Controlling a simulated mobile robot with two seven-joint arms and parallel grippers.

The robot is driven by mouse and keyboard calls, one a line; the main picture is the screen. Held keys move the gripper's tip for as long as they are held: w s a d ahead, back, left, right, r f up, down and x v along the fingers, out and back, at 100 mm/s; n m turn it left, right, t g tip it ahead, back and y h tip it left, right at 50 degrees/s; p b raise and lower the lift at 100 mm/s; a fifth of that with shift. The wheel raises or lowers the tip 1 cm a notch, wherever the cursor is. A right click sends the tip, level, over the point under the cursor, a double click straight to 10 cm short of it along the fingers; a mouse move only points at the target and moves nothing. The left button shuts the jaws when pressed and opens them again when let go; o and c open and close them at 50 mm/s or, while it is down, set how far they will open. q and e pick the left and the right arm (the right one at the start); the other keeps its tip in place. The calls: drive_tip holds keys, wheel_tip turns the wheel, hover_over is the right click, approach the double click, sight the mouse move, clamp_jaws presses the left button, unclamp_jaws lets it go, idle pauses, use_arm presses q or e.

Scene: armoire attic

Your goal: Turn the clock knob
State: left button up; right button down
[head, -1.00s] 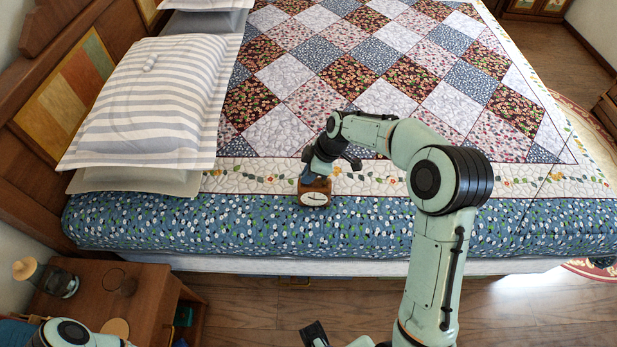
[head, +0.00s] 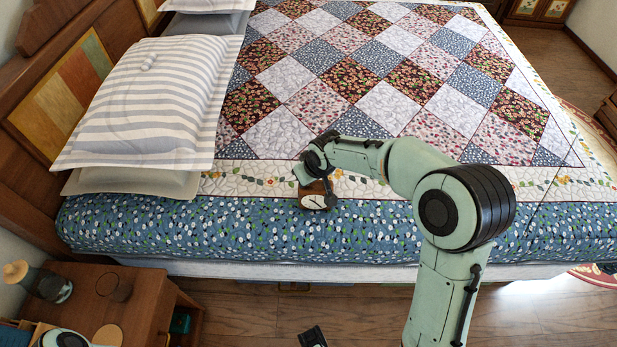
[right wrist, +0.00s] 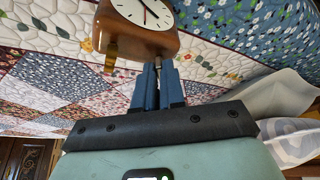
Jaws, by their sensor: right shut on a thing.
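The clock (head: 316,202) is a small brown wooden block with a white round face. It sits on the bed's near edge, face toward me. It also shows large at the top of the right wrist view (right wrist: 137,32). My right gripper (head: 314,181) is just behind the clock. In the right wrist view its blue fingers (right wrist: 157,68) are closed together at the clock's rear and shut on the clock knob, which they mostly hide. A small brass-coloured part (right wrist: 111,55) projects from the clock beside them.
The bed has a patchwork quilt (head: 390,90) with a blue floral edge (head: 200,225). Striped pillows (head: 140,100) lie to the left. The quilt around the clock is clear.

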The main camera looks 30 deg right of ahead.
drive_tip(key=m+b, duration=0.1)
drive_tip(key=m+h+b, duration=0.1)
drive_tip(key=m, duration=0.1)
drive_tip(key=shift+a+f+m, duration=0.1)
drive_tip(key=shift+a+m, duration=0.1)
drive_tip(key=shift+m, duration=0.1)
use_arm(q)
drive_tip(key=shift+w+f+t+b, duration=0.2)
drive_tip(key=shift+f+b, duration=0.1)
drive_tip(key=shift+f, duration=0.2)
drive_tip(key=shift+w+f+t+b, duration=0.1)
drive_tip(key=shift+w+f+b, duration=0.15)
drive_tip(key=shift+f, duration=0.3)
drive_tip(key=shift+w+f+t+b, duration=0.1)
drive_tip(key=shift+w+f+b, duration=0.15)
drive_tip(key=shift+f, duration=0.25)
use_arm(e)
drive_tip(key=shift+a+m+g+h, duration=0.1)
drive_tip(key=shift+m+g+h, duration=0.2)
drive_tip(key=shift+m+h, duration=0.85)
drive_tip(key=shift+m+y, duration=0.35)
drive_tip(key=shift+m, duration=0.2)
drive_tip(key=c, duration=1.2)
unclamp_jaws()
drive_tip(key=shift+w, duration=0.1)
